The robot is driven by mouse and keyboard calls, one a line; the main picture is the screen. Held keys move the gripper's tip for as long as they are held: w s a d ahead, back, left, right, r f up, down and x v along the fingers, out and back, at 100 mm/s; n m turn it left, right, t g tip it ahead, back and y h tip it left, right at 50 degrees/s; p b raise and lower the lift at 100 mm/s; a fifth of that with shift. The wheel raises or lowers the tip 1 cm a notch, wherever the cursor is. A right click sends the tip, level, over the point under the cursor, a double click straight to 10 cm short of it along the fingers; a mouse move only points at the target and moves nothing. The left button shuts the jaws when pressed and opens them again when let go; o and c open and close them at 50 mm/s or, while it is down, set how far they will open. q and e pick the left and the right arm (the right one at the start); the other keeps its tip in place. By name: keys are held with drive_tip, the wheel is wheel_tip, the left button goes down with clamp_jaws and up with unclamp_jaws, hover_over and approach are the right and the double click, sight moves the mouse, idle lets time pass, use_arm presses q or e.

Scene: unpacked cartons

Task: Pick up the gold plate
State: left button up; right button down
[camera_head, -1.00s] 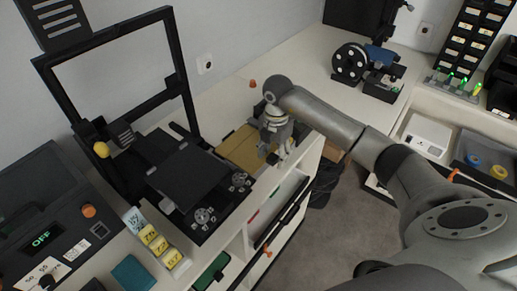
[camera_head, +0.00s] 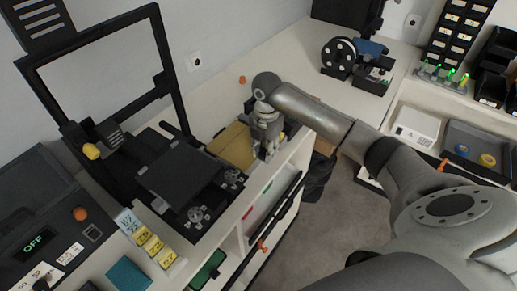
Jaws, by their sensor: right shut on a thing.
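The gold plate (camera_head: 233,147) is a flat, tan-gold sheet lying on the white counter, just right of the black 3D printer. My right gripper (camera_head: 266,154) points down at the plate's right edge, near the counter's front edge. It is shut on the gold plate, though the fingers are small here and the exact contact is hard to see. The plate looks level and at or very near the counter top. My left gripper is not in view.
The black 3D printer (camera_head: 178,172) stands close left of the plate. A small orange object (camera_head: 242,79) lies behind the gripper. A spool device (camera_head: 339,58) stands further back. The counter between plate and spool is mostly clear.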

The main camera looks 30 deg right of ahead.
drive_tip(key=shift+w+d+r+b, duration=0.1)
drive_tip(key=shift+r+b, duration=0.3)
drive_tip(key=shift+r, duration=0.05)
drive_tip(key=shift+s+r+b, duration=0.2)
drive_tip(key=shift+r+b, duration=0.5)
drive_tip(key=shift+r, duration=0.55)
drive_tip(key=s+a+r+b, duration=0.1)
drive_tip(key=s+a+r, duration=0.5)
drive_tip(key=s+r, duration=0.3)
drive_tip(key=s, duration=0.3)
drive_tip(key=shift+a+r+b, duration=0.3)
drive_tip(key=shift+a+b, duration=0.1)
